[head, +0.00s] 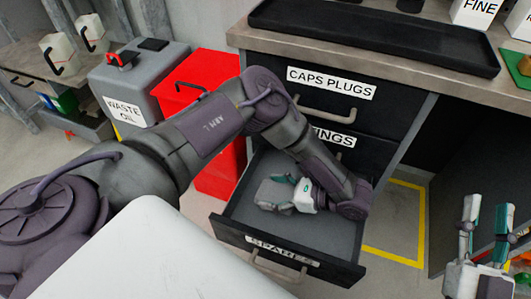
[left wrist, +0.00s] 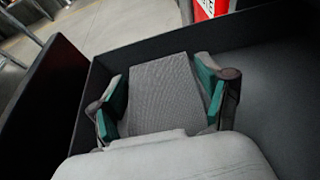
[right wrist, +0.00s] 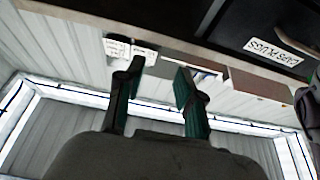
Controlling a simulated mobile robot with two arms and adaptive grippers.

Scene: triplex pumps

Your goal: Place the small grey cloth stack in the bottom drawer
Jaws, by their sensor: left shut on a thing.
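The small grey cloth stack (head: 273,192) is inside the open bottom drawer (head: 229,231), which is labelled SPARES, towards its left side in the head view. My left gripper (head: 284,193) reaches down into this drawer and is shut on the stack. In the left wrist view the stack (left wrist: 166,92) sits between the two green-padded fingers, inside the drawer walls. I cannot tell whether it touches the drawer floor. My right gripper (head: 482,215) is raised at the right, open and empty; its spread fingers also show in the right wrist view (right wrist: 160,85).
Drawers labelled CAPS PLUGS (head: 331,82) and one ending in INGS are shut above the open drawer. A black tray (head: 375,40) lies on the bench top. A red bin (head: 215,160) and a grey waste oil container (head: 140,80) stand at the left.

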